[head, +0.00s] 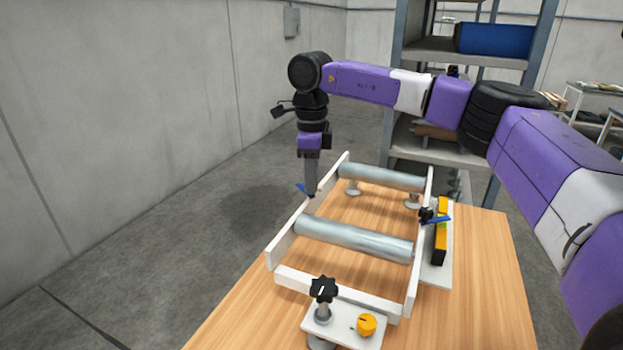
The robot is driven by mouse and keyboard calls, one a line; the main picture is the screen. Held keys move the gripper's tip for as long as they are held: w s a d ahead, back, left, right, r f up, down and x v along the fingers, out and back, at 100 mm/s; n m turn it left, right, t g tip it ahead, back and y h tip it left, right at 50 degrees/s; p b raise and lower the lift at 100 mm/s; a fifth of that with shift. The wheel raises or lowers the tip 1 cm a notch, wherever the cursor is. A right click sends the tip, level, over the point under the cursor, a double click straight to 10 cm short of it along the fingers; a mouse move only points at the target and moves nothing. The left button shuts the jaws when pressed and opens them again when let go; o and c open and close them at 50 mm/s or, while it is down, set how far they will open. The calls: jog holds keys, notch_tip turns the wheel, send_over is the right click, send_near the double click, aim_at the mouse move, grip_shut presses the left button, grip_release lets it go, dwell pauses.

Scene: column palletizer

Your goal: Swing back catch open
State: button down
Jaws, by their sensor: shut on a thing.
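A small blue catch (301,187) shows at the top of the left white rail of the roller frame (285,243). My gripper (311,193) points straight down at this rail and is shut on the blue catch. The fingers hide part of the catch, so its exact angle is hard to tell. A second blue catch (437,219) with a black knob sits on the right rail, apart from my gripper.
The frame holds two grey rollers (355,238) and stands on a wooden table (480,275). At the front is a white plate with a black star knob (323,289) and a yellow knob (366,324). A yellow-black block (440,232) stands at right. Shelves (470,55) rise behind.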

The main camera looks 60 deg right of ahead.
jog(key=c, duration=1.1)
grip_release()
jog(key=shift+c, duration=0.2)
jog(key=shift+r, duration=0.1)
jog(key=shift+r, duration=3.85)
